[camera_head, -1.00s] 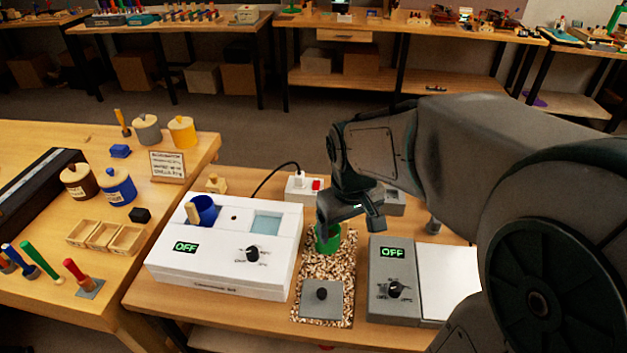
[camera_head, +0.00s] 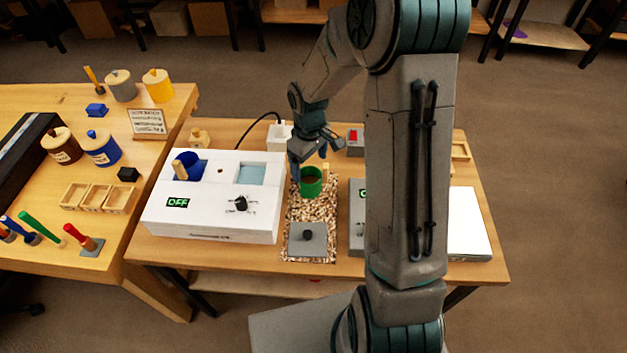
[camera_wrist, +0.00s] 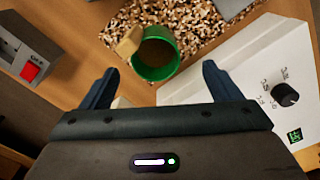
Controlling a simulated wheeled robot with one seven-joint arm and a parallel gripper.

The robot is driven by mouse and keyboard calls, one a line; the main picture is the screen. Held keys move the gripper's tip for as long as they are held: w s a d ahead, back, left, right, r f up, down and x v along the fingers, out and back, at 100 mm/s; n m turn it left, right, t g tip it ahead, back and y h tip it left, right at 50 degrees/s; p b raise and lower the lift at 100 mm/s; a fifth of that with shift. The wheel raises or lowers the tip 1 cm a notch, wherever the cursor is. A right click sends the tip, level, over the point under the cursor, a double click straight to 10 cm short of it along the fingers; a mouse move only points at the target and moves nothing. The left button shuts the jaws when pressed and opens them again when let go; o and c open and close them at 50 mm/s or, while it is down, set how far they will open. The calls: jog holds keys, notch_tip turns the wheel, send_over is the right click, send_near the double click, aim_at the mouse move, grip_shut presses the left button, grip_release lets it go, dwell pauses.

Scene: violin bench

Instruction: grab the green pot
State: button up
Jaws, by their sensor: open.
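The green pot (camera_head: 311,182) stands upright on the far end of a speckled, chip-covered mat (camera_head: 309,209), with a light wooden handle on its side. In the wrist view the green pot (camera_wrist: 155,57) is open at the top and brownish inside. The wooden handle (camera_wrist: 129,42) points up and left there. My gripper (camera_head: 309,166) is just behind the pot in the head view. In the wrist view my gripper (camera_wrist: 157,80) has its two dark fingers spread apart, with the pot beyond and between their tips. Nothing is held between them. I cannot tell whether a finger touches the pot.
A white device (camera_head: 214,212) holding a blue pot (camera_head: 200,164) stands left of the mat. A grey block with a knob (camera_head: 307,240) sits at the mat's near end. A grey device (camera_head: 357,222) stands right, partly behind my arm. A red-switched box (camera_wrist: 29,69) is nearby.

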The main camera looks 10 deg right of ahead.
aim_at(311, 177)
jog(key=shift+w+d+f+p, duration=0.15)
jog(key=shift+f+p, duration=0.25)
jog(key=shift+f, duration=1.45)
jog(key=shift+w+d+f+p, duration=0.1)
jog(key=shift+f+p, duration=0.3)
jog(key=shift+f, duration=1.45)
jog(key=c, duration=1.1)
